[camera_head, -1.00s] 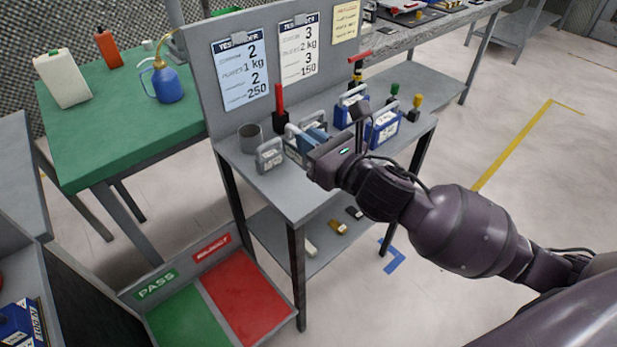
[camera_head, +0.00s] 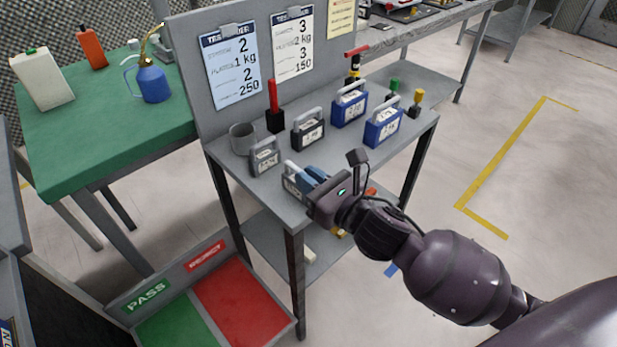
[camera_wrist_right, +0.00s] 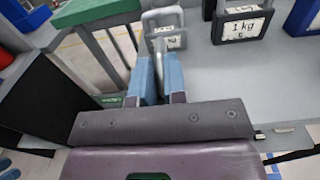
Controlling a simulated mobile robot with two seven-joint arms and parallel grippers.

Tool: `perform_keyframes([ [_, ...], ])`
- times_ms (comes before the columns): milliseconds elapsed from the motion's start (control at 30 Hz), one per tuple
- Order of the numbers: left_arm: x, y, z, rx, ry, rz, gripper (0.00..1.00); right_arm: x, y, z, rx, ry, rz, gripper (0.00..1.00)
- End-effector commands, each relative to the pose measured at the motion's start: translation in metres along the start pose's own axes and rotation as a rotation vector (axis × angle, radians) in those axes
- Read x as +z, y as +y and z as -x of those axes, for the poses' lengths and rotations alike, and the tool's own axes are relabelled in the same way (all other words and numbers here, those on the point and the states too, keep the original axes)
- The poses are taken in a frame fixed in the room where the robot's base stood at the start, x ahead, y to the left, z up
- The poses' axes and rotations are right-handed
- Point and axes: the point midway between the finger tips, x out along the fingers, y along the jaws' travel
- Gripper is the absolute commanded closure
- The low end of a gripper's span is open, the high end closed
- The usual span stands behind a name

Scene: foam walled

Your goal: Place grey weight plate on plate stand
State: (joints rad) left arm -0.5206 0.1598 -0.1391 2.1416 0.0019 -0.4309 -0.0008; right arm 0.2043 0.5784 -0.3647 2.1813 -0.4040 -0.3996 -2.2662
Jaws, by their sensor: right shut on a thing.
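My right gripper (camera_head: 306,176) has blue fingers and is shut on a grey weight plate (camera_head: 291,187), near the front left part of the grey bench. The gripper hides part of this plate; its light handle (camera_wrist_right: 159,75) shows between the fingers in the right wrist view. I cannot tell whether the plate touches the bench. A second grey weight plate (camera_head: 265,157) with a handle and label stands just behind it; it also shows in the wrist view (camera_wrist_right: 171,41). I cannot make out which thing is the plate stand. My left gripper is not in view.
A black 1 kg weight (camera_head: 308,135), two blue weights (camera_head: 350,109) (camera_head: 383,132), a grey cup (camera_head: 243,140) and a red post (camera_head: 273,97) stand on the bench (camera_head: 345,160). Clipboards hang behind. A green and red tray (camera_head: 240,305) lies below left.

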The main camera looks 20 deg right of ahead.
Motion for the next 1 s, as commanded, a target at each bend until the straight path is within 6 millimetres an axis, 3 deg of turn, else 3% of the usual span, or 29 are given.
perform_keyframes([
  [233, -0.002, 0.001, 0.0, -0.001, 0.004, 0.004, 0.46, -0.001, 0.0, 0.0, 0.001, -0.004, 0.0, 1.0],
  [267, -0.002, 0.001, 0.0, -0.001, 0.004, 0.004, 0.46, -0.002, 0.0, 0.0, 0.0, -0.001, 0.0, 0.84],
  [400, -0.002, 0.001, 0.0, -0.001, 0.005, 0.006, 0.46, -0.001, 0.0, 0.0, 0.0, -0.001, 0.0, 0.63],
  [767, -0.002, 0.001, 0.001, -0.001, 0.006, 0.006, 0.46, 0.003, 0.0, 0.0, 0.0, -0.003, 0.001, 0.62],
  [1000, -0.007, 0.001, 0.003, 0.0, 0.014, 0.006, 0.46, 0.002, -0.001, 0.028, -0.001, 0.0, 0.002, 0.62],
])
